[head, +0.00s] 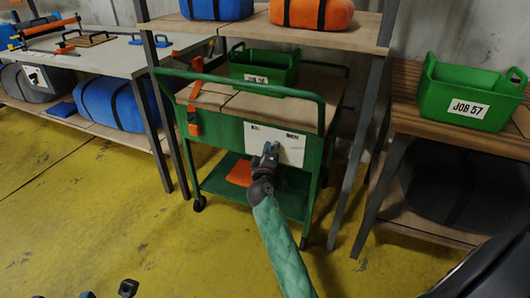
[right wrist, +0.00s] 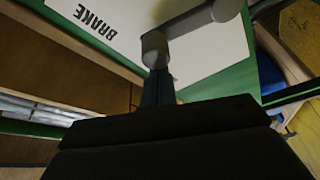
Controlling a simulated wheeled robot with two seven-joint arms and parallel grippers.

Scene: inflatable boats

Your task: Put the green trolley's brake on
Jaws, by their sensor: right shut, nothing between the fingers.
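The green trolley (head: 225,135) stands under a shelf frame, with a white plate (head: 290,149) on its front panel. The plate has a small dark label at its upper left and another at its upper right. In the right wrist view the plate (right wrist: 205,62) reads BRAKE, upside down. A grey lever (right wrist: 185,27) crosses it, with a round end close to my fingertips. My right gripper (head: 268,149) is in front of the plate, shut and empty; it also shows in the right wrist view (right wrist: 157,88). I cannot tell whether it touches the lever. Dark tips at the bottom left may be my left gripper (head: 128,288).
A green crate (head: 265,65) sits on the trolley's top. An orange object (head: 240,173) lies on its lower shelf. A green JOB 57 crate (head: 470,95) stands on a wooden rack at the right. A workbench (head: 100,55) is at the left. The yellow floor in front is clear.

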